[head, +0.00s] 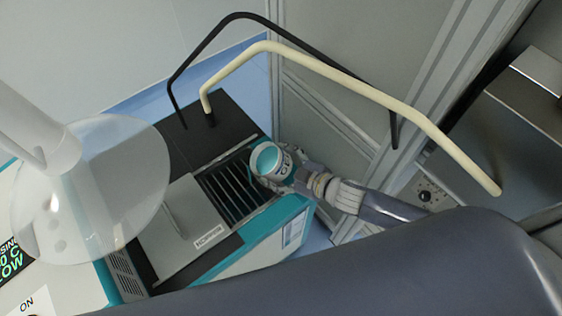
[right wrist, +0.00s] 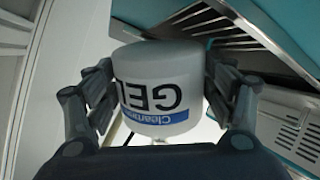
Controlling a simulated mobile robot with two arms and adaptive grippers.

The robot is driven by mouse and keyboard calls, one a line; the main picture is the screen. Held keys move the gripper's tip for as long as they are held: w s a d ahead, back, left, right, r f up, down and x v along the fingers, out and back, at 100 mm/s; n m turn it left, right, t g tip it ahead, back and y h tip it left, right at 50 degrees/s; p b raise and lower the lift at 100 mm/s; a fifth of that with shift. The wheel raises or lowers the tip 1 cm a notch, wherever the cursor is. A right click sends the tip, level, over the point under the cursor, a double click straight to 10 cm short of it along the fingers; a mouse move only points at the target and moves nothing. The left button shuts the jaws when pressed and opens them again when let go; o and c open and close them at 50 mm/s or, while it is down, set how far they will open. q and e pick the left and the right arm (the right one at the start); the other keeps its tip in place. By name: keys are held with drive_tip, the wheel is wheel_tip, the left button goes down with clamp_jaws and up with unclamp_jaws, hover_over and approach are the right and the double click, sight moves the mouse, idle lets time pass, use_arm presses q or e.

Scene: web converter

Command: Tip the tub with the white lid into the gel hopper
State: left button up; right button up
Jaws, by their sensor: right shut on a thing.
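The tub (head: 284,159) is white with a dark label, and its round teal end faces up and left in the head view. No white lid shows on that end. In the right wrist view the tub (right wrist: 150,75) shows its "GEL" lettering upside down. My right gripper (head: 290,177) is shut around the tub's sides. It holds the tub over the right edge of the dark slatted opening of the gel hopper (head: 225,190). Part of the slatted opening also shows in the right wrist view (right wrist: 265,50). My left gripper is not in view.
A grey cover plate (head: 183,228) lies on the machine left of the slats. A cream bent rail (head: 330,72) and a black one (head: 240,15) rise above the machine. A clear disc (head: 120,190) hangs at the left. Grey cabinet panels stand behind on the right.

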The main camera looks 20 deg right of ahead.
drive_tip(key=shift+a+f+n+g+h+p, duration=0.2)
drive_tip(key=shift+n+h+p, duration=0.3)
drive_tip(key=shift+h+p, duration=0.25)
drive_tip(key=shift+a+f+n+g+h+p, duration=0.1)
drive_tip(key=shift+n+g+h+p, duration=0.1)
drive_tip(key=shift+n+h+p, duration=0.5)
drive_tip(key=shift+a+r+n+h+p, duration=0.25)
drive_tip(key=shift+r+h+p, duration=0.35)
drive_tip(key=shift+p, duration=0.65)
drive_tip(key=shift+a+r+n+h+p, duration=0.15)
drive_tip(key=shift+r+n+h+p, duration=0.3)
drive_tip(key=shift+p, duration=0.75)
drive_tip(key=shift+a+r+n+h+p, duration=0.4)
drive_tip(key=shift+h+p, duration=0.4)
drive_tip(key=shift+p, duration=0.45)
drive_tip(key=shift+a+r+n+g+h+p, duration=0.35)
drive_tip(key=shift+a+r+h+p, duration=0.25)
drive_tip(key=shift+h+p, duration=0.5)
drive_tip(key=shift+a+r+n+h+p, duration=0.35)
drive_tip(key=shift+a+n+h+p, duration=0.2)
drive_tip(key=shift+a+n+h, duration=0.15)
drive_tip(key=shift+a+h, duration=0.15)
drive_tip(key=shift+h, duration=0.15)
drive_tip(key=shift+w, duration=0.15)
